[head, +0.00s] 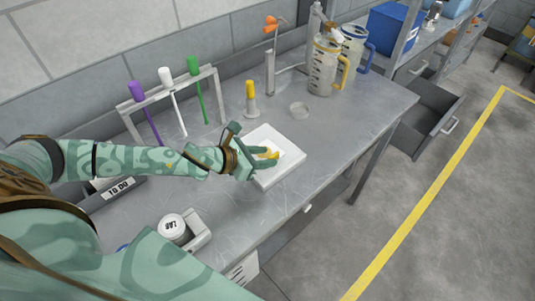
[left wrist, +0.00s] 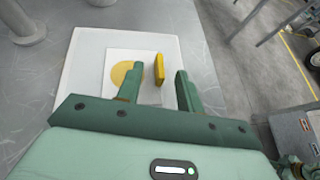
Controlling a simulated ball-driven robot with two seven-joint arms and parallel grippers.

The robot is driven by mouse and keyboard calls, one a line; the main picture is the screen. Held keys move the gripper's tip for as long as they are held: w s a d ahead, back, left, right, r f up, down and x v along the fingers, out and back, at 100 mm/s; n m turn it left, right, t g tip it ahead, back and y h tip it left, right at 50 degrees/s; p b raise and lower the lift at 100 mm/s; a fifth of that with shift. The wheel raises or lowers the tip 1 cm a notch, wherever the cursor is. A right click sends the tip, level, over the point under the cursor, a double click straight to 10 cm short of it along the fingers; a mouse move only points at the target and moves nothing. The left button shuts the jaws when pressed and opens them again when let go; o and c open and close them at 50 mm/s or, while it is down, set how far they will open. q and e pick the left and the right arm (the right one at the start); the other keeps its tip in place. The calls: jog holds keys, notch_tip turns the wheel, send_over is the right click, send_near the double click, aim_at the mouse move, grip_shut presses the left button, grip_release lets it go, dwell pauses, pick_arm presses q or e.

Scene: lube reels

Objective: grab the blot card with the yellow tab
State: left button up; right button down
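The blot card (left wrist: 115,56) is white with a round yellow blot and an upright yellow tab (left wrist: 159,66). It lies on a thick white slab (left wrist: 78,62) on the grey bench. In the head view the slab (head: 284,174) is partly covered by my left gripper (head: 263,155), and yellow (head: 270,155) shows beside its fingers. My left gripper is open over the card. In the left wrist view its two fingers (left wrist: 160,76) stand either side of the tab, with a gap on each side. I cannot tell how far above the card they are.
Behind stands a rack (head: 153,97) with purple, white and green handled tools. A LAB-marked round container (head: 172,226) is near the front edge. An open drawer (head: 425,122) juts out at right.

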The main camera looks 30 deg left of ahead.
pick_arm(q)
jog(key=shift+x, duration=0.85)
jog(key=shift+s+a, duration=0.1)
grip_shut()
